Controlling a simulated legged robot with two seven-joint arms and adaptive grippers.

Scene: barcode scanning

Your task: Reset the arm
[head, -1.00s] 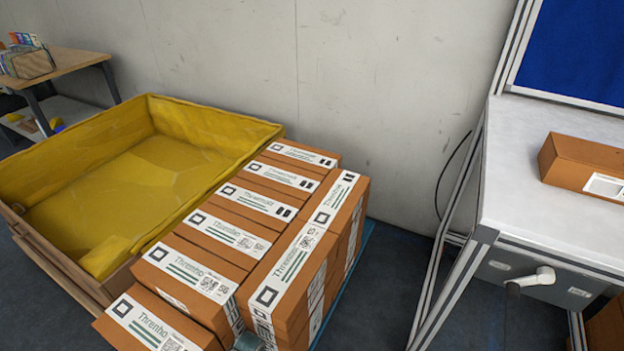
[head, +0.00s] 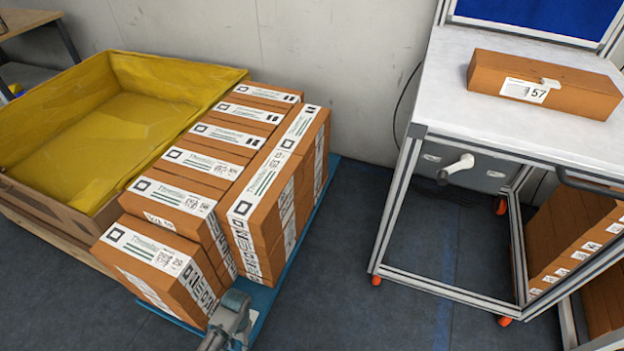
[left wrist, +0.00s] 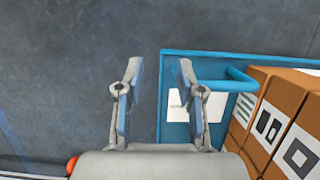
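My left gripper shows in the left wrist view (left wrist: 158,82), with its two fingers spread and nothing between them. It is above the floor beside the end of the blue cart (left wrist: 176,130). A grey part of my arm shows at the bottom of the head view, in front of the cart's stacked boxes; its fingers cannot be made out there. My right gripper is in neither view. A brown box (head: 560,85) with a white label reading 57 lies on the white worktable (head: 450,85), away from my arm.
Stacked brown labelled boxes (head: 163,250) fill the blue cart (head: 325,200). A yellow-lined bin (head: 130,125) stands left of them. A white scanner-like handle (head: 457,167) sticks out below the worktable. More boxes (head: 575,235) sit under it. Dark floor is clear between cart and worktable.

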